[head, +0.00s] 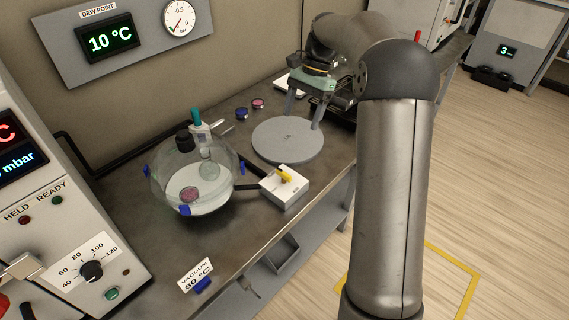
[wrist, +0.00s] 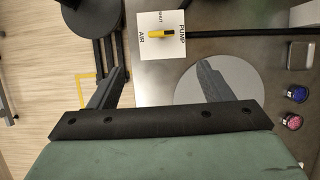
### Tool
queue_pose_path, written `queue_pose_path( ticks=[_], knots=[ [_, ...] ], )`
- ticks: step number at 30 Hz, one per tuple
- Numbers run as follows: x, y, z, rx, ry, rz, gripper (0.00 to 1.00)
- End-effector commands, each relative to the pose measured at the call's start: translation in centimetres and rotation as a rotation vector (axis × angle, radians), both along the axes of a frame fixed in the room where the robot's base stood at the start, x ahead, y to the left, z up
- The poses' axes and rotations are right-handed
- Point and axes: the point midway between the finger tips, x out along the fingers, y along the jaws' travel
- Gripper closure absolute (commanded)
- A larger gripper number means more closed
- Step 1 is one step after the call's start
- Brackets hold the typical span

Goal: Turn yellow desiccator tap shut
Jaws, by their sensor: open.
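The yellow tap (head: 286,176) sits on a white block (head: 290,196) on the bench, joined by a dark hose to the round glass desiccator (head: 160,180). In the wrist view the yellow tap (wrist: 157,35) lies crosswise between the AIR and PUMP labels, with SHUT at the top of the white block (wrist: 147,54); I cannot tell which end is its pointer. My gripper (head: 303,125) is open and empty, above the grey disc and behind the tap in the head view. In the wrist view my gripper (wrist: 162,66) has its fingers apart, with the tap beyond the fingertips, not touching.
The grey round disc (head: 288,139) lies on the metal bench (head: 235,235). Blue and pink jars (head: 258,103) stand behind it. The desiccator stands left of the tap. A control panel (head: 85,255) fills the lower left. The bench edge is close to the tap's right.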

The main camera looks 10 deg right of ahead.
Motion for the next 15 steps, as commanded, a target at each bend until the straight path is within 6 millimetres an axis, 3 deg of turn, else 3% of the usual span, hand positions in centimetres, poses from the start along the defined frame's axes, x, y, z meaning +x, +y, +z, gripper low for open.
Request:
queue_pose_path(
  ticks=[7,15],
  knots=[
    [-0.2,0.5,-2.1,0.005,0.008,-0.012,0.27],
    [-1.5,2.3,-7.4,0.005,0.009,-0.011,0.27]
  ],
)
